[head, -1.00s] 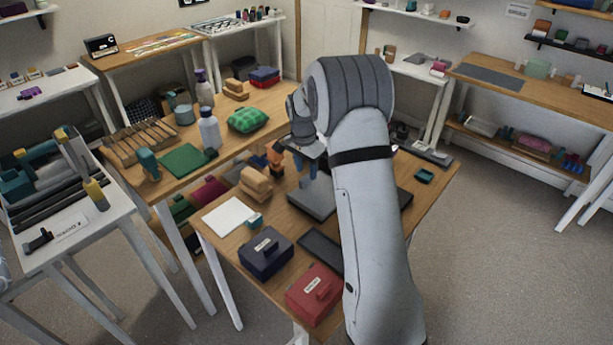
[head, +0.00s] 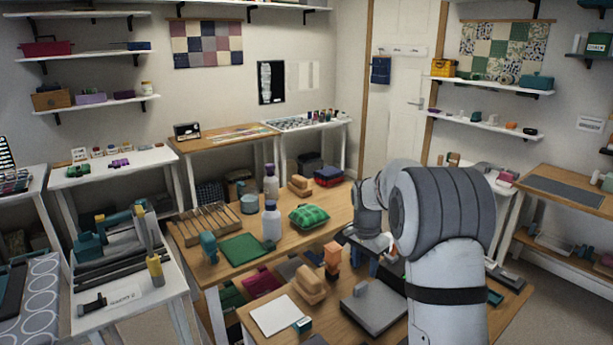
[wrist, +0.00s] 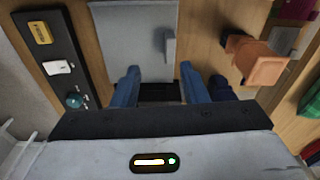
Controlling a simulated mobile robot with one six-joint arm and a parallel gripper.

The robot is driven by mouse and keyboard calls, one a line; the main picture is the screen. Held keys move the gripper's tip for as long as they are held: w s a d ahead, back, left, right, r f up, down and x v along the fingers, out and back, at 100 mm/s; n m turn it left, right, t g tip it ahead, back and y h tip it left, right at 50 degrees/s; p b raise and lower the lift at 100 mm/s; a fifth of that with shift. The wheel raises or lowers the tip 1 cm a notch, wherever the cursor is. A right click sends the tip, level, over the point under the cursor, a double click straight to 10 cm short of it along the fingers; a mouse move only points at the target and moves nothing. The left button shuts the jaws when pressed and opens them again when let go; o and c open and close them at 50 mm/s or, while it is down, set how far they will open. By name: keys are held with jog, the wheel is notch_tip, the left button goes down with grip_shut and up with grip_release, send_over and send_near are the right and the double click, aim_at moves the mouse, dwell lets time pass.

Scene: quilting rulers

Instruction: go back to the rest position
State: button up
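My gripper (wrist: 160,92) shows in the wrist view with its two blue fingers spread apart. It is open, and nothing is visible held between the fingers. In the head view my gripper (head: 364,260) hangs above the near wooden table (head: 262,318), partly hidden by my own arm. Below it lies a grey flat block with a raised handle (head: 372,305), which also shows in the wrist view (wrist: 130,35) beyond the fingers. An orange object (head: 333,256) stands to the left of the gripper in the head view and to the right in the wrist view (wrist: 258,63).
Close by on the near table are a tan block (head: 309,284), a white sheet (head: 275,315) and a dark panel with coloured controls (wrist: 57,60). Space above the tables looks clear.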

jog(key=s+a+r+n+t, duration=0.1)
jog(key=s+r+n, duration=0.25)
jog(key=s, duration=0.55)
jog(key=s+a+r+n, duration=0.1)
jog(key=s+r+n, duration=0.1)
jog(key=s+r, duration=0.45)
jog(key=s+f+n, duration=0.1)
jog(key=s+n, duration=0.1)
jog(key=s, duration=0.7)
jog(key=s+a+f+n+t, duration=0.1)
jog(key=s+n, duration=0.1)
jog(key=s, duration=0.7)
jog(key=shift+a+f+n+y, duration=0.25)
jog(key=shift+n+y, duration=0.05)
jog(key=shift+n, duration=0.05)
jog(key=shift+s+a, duration=0.1)
jog(key=shift+a, duration=0.05)
